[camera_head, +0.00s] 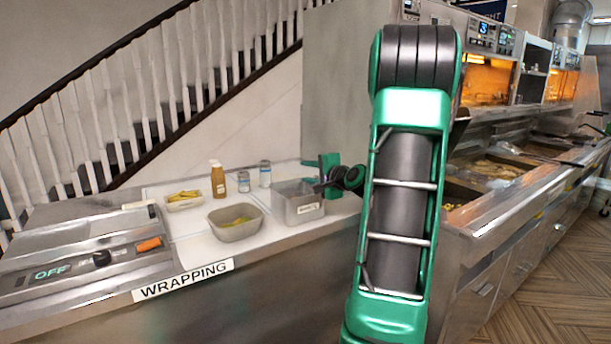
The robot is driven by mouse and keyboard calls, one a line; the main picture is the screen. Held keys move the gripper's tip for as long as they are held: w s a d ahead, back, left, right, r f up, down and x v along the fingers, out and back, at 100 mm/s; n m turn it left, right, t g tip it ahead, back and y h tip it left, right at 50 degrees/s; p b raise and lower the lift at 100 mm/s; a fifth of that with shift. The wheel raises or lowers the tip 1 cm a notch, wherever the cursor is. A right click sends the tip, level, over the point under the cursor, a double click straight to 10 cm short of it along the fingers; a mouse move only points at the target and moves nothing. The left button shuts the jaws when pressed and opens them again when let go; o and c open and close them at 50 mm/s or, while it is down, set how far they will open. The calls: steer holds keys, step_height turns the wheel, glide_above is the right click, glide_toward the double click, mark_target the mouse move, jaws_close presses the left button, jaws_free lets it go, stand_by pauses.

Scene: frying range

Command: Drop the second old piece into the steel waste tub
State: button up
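A square steel tub (305,211) with a small white label stands on the counter; the label is too small to read, and this looks like the waste tub. My gripper (319,187) is at the tub's right rim, its dark fingers pointing left over the opening. The fingers are small and dark, so I cannot tell whether they are open or shut, or whether they hold a piece. I cannot see into the tub. No old piece can be made out at my gripper.
A grey bowl-like tub (236,232) with yellow food stands left of the steel tub. Behind are a tray of yellow pieces (184,201), a sauce bottle (217,180) and two shakers (265,174). The wrapping machine (85,250) is at left. My arm hides the middle right.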

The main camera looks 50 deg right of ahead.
steer(key=v, duration=1)
steer(key=shift+s, duration=0.3)
steer(key=shift+a, duration=0.15)
steer(key=s+a+f+n+g+y, duration=0.1)
steer(key=a+f+n+g+y, duration=0.1)
steer(key=a+f+n+g, duration=0.45)
steer(key=s+a+f+n+g+y, duration=0.1)
steer(key=s+a+f+n+y, duration=0.2)
steer(key=a, duration=0.7)
steer(key=s+a+f+n+g, duration=0.2)
steer(key=s+a+g, duration=0.2)
steer(key=s, duration=0.5)
steer(key=s+a+f+n+g, duration=0.2)
steer(key=s+a, duration=0.4)
steer(key=s, duration=0.3)
steer(key=shift+s+n+g+h, duration=0.35)
steer(key=shift+n+g, duration=0.2)
steer(key=shift+g, duration=0.3)
steer(key=shift+a, duration=0.15)
